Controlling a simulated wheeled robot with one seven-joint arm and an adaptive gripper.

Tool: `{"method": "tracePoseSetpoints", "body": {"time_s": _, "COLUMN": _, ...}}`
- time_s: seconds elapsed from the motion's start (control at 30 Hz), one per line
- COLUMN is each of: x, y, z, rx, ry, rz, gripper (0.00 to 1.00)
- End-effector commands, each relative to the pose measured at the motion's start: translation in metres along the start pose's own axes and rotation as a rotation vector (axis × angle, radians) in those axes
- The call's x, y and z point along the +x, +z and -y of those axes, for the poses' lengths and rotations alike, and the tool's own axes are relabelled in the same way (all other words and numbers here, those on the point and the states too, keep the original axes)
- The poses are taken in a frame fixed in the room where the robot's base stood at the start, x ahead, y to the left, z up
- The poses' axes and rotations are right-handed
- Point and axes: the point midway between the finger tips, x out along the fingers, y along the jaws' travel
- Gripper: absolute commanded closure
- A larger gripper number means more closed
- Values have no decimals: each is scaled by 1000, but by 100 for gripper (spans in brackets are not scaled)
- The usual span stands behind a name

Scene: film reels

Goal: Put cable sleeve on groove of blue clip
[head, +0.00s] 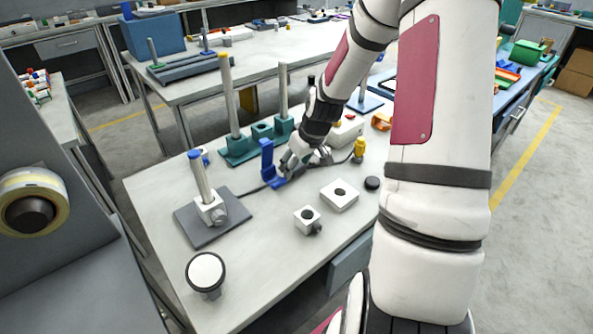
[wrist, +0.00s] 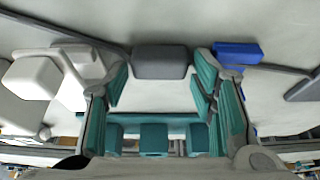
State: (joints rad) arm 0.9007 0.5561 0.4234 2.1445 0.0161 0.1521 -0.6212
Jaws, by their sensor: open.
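The blue clip (head: 267,163) stands on the white table as an upright blue bracket with a foot. Part of it shows in the wrist view (wrist: 236,53), beside the right finger. A thick dark grey piece on the cable, which looks like the cable sleeve (wrist: 160,62), lies between and beyond my fingers in the wrist view. The clip's groove cannot be made out. My gripper (head: 297,165) is low over the table, just right of the clip. In the wrist view its teal-padded fingers are open and nothing is gripped. The sleeve is hidden behind my gripper in the head view.
The dark cable (head: 336,161) runs to a yellow fitting (head: 359,149). A teal fixture with posts (head: 237,152) stands behind the clip. A grey-based post stand (head: 211,235) is at left.

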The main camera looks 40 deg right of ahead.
Motion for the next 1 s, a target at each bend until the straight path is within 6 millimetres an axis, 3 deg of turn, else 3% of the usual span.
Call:
{"method": "tracePoseSetpoints", "body": {"time_s": 0.07, "x": -1, "y": 0, "z": 0, "rx": 0, "ry": 0, "rz": 0, "gripper": 48}}
{"method": "tracePoseSetpoints", "body": {"time_s": 0.23, "x": -1, "y": 0, "z": 0, "rx": 0, "ry": 0, "rz": 0, "gripper": 85}}
{"method": "tracePoseSetpoints", "body": {"time_s": 0.37, "x": -1, "y": 0, "z": 0, "rx": 0, "ry": 0, "rz": 0, "gripper": 91}}
{"method": "tracePoseSetpoints", "body": {"time_s": 0.67, "x": -6, "y": -2, "z": 0, "rx": 0, "ry": 0, "rz": 0, "gripper": 91}}
{"method": "tracePoseSetpoints", "body": {"time_s": 0.93, "x": -34, "y": -13, "z": -1, "rx": -1, "ry": 3, "rz": -1, "gripper": 91}}
{"method": "tracePoseSetpoints", "body": {"time_s": 1.0, "x": -40, "y": -3, "z": -2, "rx": 4, "ry": 1, "rz": 4, "gripper": 91}}
